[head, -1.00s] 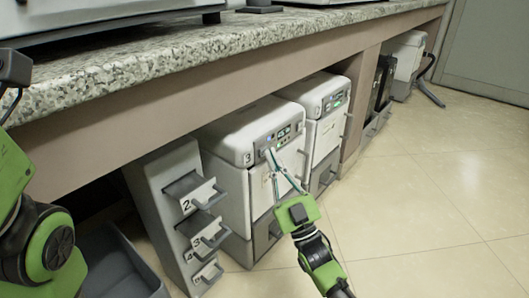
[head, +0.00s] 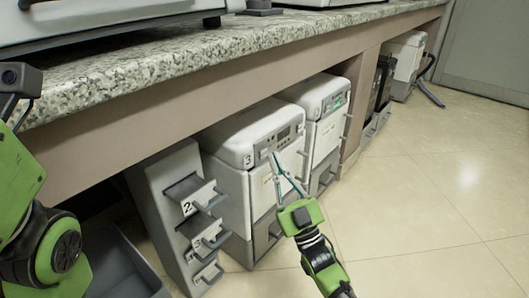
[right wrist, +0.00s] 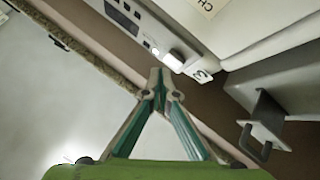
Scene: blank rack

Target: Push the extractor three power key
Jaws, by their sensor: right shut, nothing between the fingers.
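Extractor three (head: 226,140) is a white box under the counter with a "3" label (head: 248,160) on its front. Its control panel (head: 284,136) is dark in the head view; part of the panel shows in the right wrist view (right wrist: 122,14). In the right wrist view a pale raised key (right wrist: 174,61) sits between the panel and the "3" label. My right gripper (head: 273,156) is shut and empty, its tips at the left part of the front panel. In the right wrist view the tips (right wrist: 157,75) are close beside the key; contact cannot be told. My left gripper is not in view.
A similar white unit (head: 311,96) with a green-lit display stands to the right. A grey rack (head: 168,225) with numbered handles stands at left, beside a dark bin (head: 115,262). The granite counter edge (head: 190,60) overhangs. The tiled floor (head: 430,200) at right is clear.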

